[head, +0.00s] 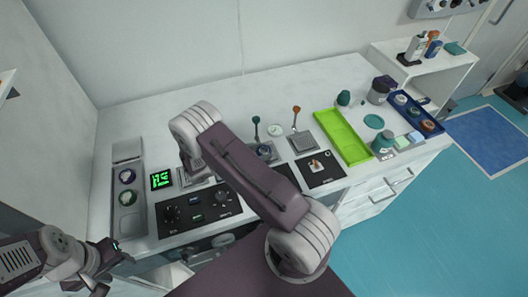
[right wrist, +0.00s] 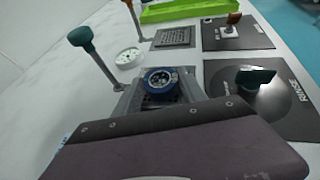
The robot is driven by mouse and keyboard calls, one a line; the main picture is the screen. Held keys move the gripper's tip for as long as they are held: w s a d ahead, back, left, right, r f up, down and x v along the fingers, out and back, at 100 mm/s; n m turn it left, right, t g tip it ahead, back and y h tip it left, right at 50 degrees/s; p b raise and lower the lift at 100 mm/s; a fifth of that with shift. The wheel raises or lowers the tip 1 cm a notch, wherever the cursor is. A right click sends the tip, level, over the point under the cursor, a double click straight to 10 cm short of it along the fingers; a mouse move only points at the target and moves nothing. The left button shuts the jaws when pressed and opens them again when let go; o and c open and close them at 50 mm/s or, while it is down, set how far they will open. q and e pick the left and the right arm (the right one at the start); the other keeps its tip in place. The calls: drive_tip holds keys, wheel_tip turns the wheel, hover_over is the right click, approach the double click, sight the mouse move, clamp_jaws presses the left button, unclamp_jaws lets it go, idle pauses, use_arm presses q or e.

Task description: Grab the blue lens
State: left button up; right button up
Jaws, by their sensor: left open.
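The blue lens (right wrist: 160,84), a round disc with a blue rim and a dark centre, sits in a grey holder on the table in the right wrist view. In the head view the lens (head: 264,151) shows just beyond my right arm, which partly covers its holder. A purple part of my right arm fills the bottom of the wrist view, in front of the lens and apart from it. My right gripper's fingers show in neither view. My left gripper (head: 110,268) is open at the lower left, near the table's front left corner, far from the lens.
A teal-knobbed lever (right wrist: 80,37) and a white dial (right wrist: 129,58) stand close behind the lens. A black panel with a dark green knob (right wrist: 256,76) lies beside it. A lime tray (head: 343,135) and a blue tray (head: 414,113) lie further right. The table's back is clear.

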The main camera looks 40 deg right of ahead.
sight(259, 153)
drive_tip(key=c, duration=0.3)
drive_tip(key=shift+r, duration=0.1)
drive_tip(key=shift+r, duration=0.3)
wheel_tip(259, 153, up, 3)
drive_tip(key=shift+w+f, duration=0.1)
drive_tip(key=s+d+r, duration=0.1)
drive_tip(key=s+r, duration=0.1)
drive_tip(key=s, duration=0.1)
drive_tip(key=s+d+r, duration=0.1)
drive_tip(key=s+r, duration=0.2)
drive_tip(key=s, duration=0.1)
drive_tip(key=s+d+r, duration=0.1)
drive_tip(key=s+r, duration=0.1)
drive_tip(key=s, duration=0.2)
drive_tip(key=shift+s+r+b, duration=0.2)
drive_tip(key=shift+s+b, duration=0.05)
drive_tip(key=shift+b, duration=0.05)
